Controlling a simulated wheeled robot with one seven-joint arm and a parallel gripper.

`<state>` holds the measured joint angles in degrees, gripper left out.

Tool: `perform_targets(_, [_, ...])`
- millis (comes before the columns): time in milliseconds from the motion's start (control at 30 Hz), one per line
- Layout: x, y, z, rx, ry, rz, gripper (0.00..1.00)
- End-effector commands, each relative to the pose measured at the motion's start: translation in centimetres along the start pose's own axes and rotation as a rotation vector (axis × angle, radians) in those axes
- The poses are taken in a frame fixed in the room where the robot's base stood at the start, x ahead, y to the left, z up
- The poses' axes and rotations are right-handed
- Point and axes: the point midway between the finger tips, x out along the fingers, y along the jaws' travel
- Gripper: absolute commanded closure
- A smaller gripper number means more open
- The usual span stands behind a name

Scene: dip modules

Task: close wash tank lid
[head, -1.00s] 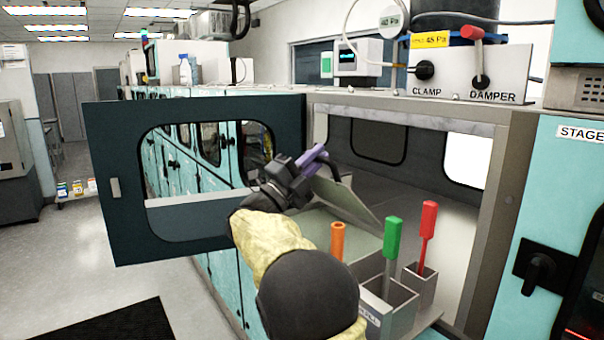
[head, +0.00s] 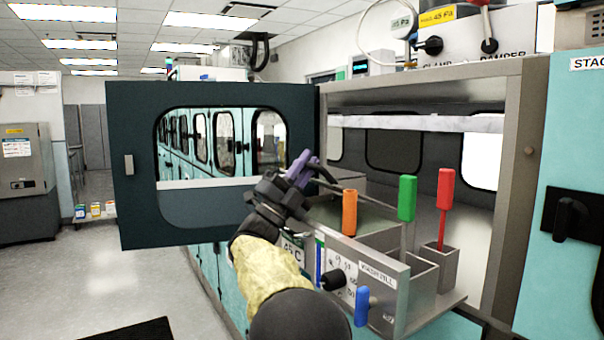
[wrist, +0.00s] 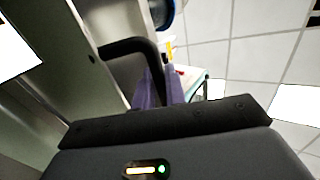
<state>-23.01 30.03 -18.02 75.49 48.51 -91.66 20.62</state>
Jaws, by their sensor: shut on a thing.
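The wash tank lid (head: 365,197) shows almost edge-on in the head view as a thin grey plate inside the open cabinet, tilted, its left end higher. My gripper (head: 303,168), with purple fingers, is at that raised left end. In the wrist view, my gripper (wrist: 160,88) is shut on a black curved bar (wrist: 128,46) that looks like the lid's handle. The tank's steel front (head: 350,262) carries a label reading "WASH FILL", a black knob and a blue handle.
The dark windowed cabinet door (head: 135,215) stands open left of my arm. Orange (head: 349,212), green (head: 407,197) and red (head: 445,189) handled tools stand upright right of my gripper, some in steel holders (head: 436,268). A metal post (head: 507,190) bounds the opening on the right.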

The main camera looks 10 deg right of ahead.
Motion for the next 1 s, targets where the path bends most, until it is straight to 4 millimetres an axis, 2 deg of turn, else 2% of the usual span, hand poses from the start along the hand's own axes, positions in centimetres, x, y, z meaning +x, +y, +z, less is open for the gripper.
perform_targets(133, [-0.47,0.56,-0.15,-0.004,0.004,0.002,1.00])
perform_targets(633, [-0.50,0.57,-0.16,-0.007,0.005,0.002,1.00])
perform_targets(667, [-0.50,0.57,-0.16,-0.007,0.005,0.002,0.84])
perform_targets(733, [-0.51,0.56,-0.15,-0.006,0.004,0.002,0.70])
perform_targets(1000, [-0.56,0.52,-0.13,-0.005,0.004,0.002,0.70])
